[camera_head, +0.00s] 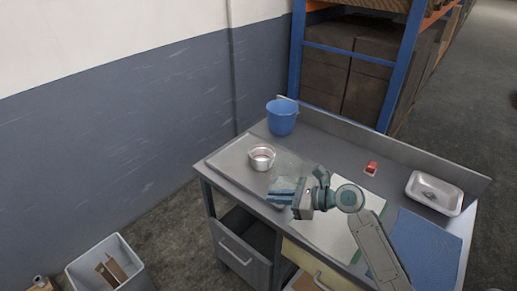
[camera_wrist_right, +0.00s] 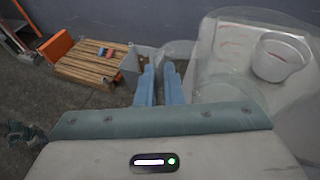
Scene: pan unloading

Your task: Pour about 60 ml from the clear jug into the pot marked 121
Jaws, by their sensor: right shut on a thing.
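A small whitish pot (camera_head: 262,157) stands on the grey board at the left of the bench; its marking is not readable. It also shows in the right wrist view (camera_wrist_right: 280,58), to the right of my fingers. My right gripper (camera_head: 284,190) is in front and to the right of the pot, above the bench. Its blue fingers (camera_wrist_right: 158,84) are close together, shut on the clear jug (camera_wrist_right: 222,62), apparently by its handle side. The jug is see-through and faint in the head view, so its tilt and liquid level cannot be told. My left gripper is out of view.
A blue bucket (camera_head: 282,118) stands at the bench's back corner. A red item (camera_head: 371,168) and a white tray (camera_head: 455,202) lie to the right. A blue mat (camera_head: 430,245) covers the right front. A grey bin (camera_head: 88,268) stands on the floor at left.

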